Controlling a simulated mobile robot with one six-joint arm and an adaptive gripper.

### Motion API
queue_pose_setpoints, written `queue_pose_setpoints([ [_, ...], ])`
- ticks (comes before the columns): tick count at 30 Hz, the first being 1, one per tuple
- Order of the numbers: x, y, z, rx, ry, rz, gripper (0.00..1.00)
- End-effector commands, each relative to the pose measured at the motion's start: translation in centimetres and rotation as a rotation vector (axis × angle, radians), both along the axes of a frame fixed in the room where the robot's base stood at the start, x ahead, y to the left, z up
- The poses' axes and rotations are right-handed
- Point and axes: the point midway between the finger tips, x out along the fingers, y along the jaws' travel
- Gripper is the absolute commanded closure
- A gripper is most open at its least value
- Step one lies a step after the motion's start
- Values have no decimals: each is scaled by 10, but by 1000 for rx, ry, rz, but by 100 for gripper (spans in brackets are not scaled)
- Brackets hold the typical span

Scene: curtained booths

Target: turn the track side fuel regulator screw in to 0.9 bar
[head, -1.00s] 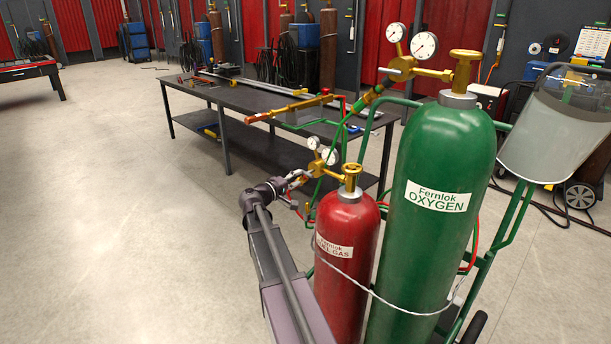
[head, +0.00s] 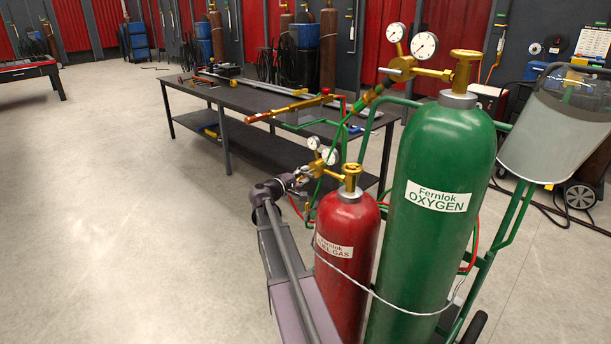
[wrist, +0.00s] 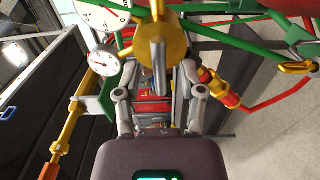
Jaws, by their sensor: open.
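The red fuel gas cylinder (head: 343,285) stands in the cart, with a brass valve (head: 351,175) on top. Its regulator carries two small white gauges (head: 330,156), left of the valve. In the wrist view, the brass regulator body (wrist: 174,38) is at top centre, with a grey screw handle (wrist: 157,52) pointing toward my gripper. Two gauges (wrist: 103,62) show at its left; their readings are too small to tell. My gripper (wrist: 160,98) is open, its fingers below the screw handle, one to each side. I cannot tell whether they touch it. My gripper (head: 297,181) is partly hidden in the head view.
The tall green oxygen cylinder (head: 430,235) stands right of the fuel cylinder, with its own gauges (head: 424,46) above. A brass torch (head: 290,106) lies over the dark table (head: 262,98) behind. Red and green hoses hang around the cart. The floor at left is clear.

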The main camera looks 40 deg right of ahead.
Motion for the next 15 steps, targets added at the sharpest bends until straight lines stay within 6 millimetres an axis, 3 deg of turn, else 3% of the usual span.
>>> queue_pose_setpoints([
  [2, 0, 0, 0, 0, 0, 0, 49],
  [7, 0, 0, 0, 0, 0, 0, 96],
  [8, 0, 0, 0, 0, 0, 0, 100],
  [15, 0, 0, 0, 0, -5, 0, 100],
])
